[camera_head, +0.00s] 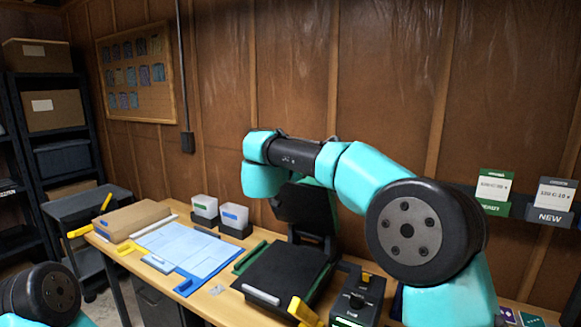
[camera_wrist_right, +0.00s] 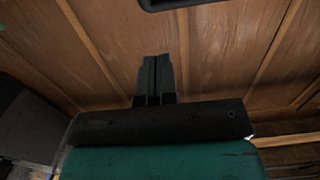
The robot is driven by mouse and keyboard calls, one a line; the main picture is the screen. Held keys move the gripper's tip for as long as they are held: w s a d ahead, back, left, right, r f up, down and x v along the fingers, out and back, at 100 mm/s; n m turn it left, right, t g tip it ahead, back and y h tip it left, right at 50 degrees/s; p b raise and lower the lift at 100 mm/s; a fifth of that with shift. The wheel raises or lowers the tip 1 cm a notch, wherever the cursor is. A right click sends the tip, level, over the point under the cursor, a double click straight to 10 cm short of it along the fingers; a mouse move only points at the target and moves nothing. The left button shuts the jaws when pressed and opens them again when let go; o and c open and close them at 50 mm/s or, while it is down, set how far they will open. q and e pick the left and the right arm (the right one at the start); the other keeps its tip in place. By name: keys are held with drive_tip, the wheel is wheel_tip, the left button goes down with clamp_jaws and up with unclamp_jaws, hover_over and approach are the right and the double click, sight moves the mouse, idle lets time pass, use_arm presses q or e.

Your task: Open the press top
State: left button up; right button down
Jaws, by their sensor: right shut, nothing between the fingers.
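The press (camera_head: 285,272) sits on the wooden bench in the head view. It has a flat black top surface, green side edges and a pale grey bar (camera_head: 262,295) along its front. A dark upright part (camera_head: 304,207) rises behind it, partly covered by my right arm. I cannot tell whether this belongs to the press top. My right arm arches above and behind the press. In the right wrist view my right gripper (camera_wrist_right: 156,80) is shut and empty, pointing toward the wood wall. Its fingertips are hidden in the head view.
Left of the press lie a blue-and-white mat (camera_head: 190,250) and a brown box (camera_head: 130,219). Two small bins (camera_head: 234,222) stand behind. A dark rounded edge (camera_wrist_right: 200,3) shows atop the wrist view.

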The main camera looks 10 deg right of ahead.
drive_tip(key=shift+v, duration=2.1)
